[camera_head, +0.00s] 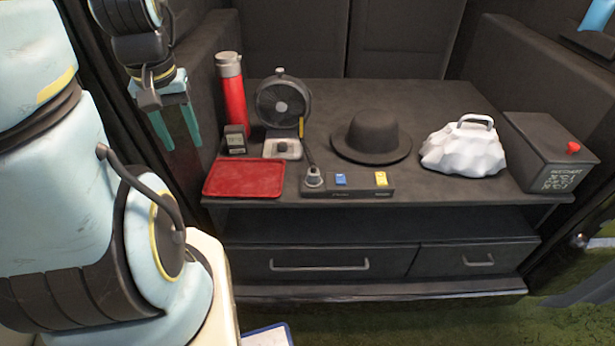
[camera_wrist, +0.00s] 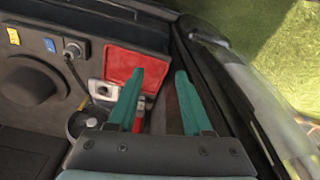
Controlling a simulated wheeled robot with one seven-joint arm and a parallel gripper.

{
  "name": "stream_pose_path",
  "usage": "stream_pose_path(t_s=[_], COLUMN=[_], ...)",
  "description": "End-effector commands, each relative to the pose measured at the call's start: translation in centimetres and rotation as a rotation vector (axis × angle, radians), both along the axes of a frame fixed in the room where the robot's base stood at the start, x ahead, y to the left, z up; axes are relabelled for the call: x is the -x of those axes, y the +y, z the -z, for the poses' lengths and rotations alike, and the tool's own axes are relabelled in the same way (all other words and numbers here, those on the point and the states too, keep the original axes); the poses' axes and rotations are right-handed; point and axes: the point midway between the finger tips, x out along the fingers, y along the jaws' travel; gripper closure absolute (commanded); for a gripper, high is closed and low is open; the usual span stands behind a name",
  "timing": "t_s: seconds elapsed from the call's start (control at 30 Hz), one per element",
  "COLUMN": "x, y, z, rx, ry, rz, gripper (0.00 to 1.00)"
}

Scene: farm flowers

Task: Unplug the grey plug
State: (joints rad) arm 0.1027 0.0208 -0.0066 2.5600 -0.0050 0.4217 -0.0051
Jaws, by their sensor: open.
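The grey plug (camera_head: 314,177) stands in the left end of a dark power strip (camera_head: 352,192) near the front edge of the dark table. A dark cable runs up from the plug toward the fan. The plug also shows in the wrist view (camera_wrist: 72,49), on the strip at the upper left. My gripper (camera_head: 178,142) has two teal fingers, apart and empty, hanging at the left of the table, well away from the plug. In the wrist view the open fingers (camera_wrist: 160,73) point toward the red tray's side.
A red tray (camera_head: 245,178) lies left of the strip. Behind stand a red bottle (camera_head: 232,95), a fan (camera_head: 282,103), a small dark device (camera_head: 235,139) and a white-grey base (camera_head: 282,149). A hat (camera_head: 372,135), white bag (camera_head: 464,150) and dark box (camera_head: 548,155) are to the right. Blue (camera_head: 341,179) and yellow (camera_head: 381,178) pieces sit on the strip.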

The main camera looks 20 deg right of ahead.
Motion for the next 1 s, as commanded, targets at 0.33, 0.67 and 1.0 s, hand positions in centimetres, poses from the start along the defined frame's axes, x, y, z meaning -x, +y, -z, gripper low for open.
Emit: stream_pose_path(t_s=[0.33,0.67,1.0], x=[-2.4,-7.9,-7.0], y=[-3.1,-17.8,-27.4], z=[0.4,6.5,13.3], rx=[0.015,0.014,-0.029], ry=[0.027,0.112,0.135], rz=[0.030,0.132,0.202], gripper=[0.26,0.26,0.26])
